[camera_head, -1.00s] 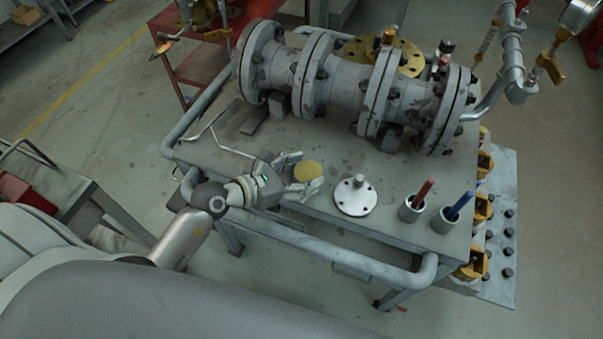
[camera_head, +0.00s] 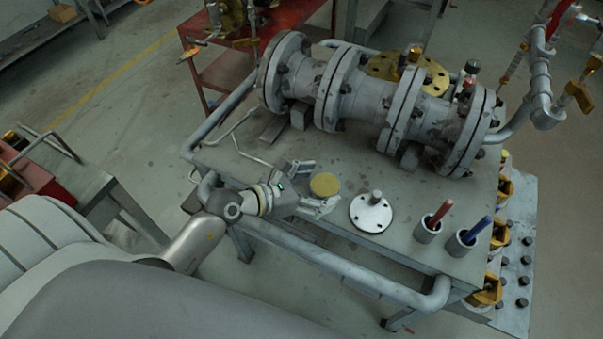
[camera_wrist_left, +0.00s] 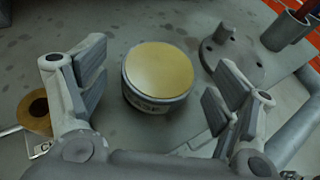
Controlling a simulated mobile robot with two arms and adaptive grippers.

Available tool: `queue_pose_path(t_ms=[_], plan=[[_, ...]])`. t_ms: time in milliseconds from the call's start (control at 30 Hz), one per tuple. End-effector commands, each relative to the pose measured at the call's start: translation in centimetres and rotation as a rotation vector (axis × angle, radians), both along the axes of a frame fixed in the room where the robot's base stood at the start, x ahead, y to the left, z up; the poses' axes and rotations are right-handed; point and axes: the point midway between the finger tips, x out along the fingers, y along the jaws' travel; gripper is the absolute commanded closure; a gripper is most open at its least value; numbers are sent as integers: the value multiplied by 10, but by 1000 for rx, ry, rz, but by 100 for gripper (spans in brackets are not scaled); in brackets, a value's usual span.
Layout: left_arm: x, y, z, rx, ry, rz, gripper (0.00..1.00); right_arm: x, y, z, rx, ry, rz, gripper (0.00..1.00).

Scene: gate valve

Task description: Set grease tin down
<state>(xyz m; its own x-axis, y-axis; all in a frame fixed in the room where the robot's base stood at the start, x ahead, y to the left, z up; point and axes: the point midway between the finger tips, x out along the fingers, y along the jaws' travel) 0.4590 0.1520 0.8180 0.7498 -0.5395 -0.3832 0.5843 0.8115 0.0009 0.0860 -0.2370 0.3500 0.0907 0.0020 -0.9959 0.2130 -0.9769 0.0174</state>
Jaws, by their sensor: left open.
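The grease tin (camera_head: 325,185) is a short round tin with a yellow top. It stands upright on the grey bench (camera_head: 290,150), left of the round flange with a stem. It also shows in the left wrist view (camera_wrist_left: 158,75), with a pale printed side. My left gripper (camera_head: 311,186) is open, its fingers on either side of the tin. In the left wrist view, gaps show between the tin and both fingers (camera_wrist_left: 163,95). My right gripper is not in view.
The round flange (camera_head: 371,213) is close to the right of the tin. Cups with a red marker (camera_head: 428,229) and a blue marker (camera_head: 462,242) stand further right. The flanged pipe (camera_head: 375,95) lies behind. A rail (camera_head: 340,275) runs along the bench's front.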

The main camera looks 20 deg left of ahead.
Motion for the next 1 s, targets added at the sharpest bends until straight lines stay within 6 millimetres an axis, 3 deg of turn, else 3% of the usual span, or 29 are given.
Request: queue_pose_path(t_ms=[500,700,1000], plan=[[-71,51,33,5,4,-2,16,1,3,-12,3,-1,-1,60],[-85,61,41,2,2,-1,16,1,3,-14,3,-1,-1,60],[-88,63,44,2,1,-1,16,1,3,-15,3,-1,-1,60]])
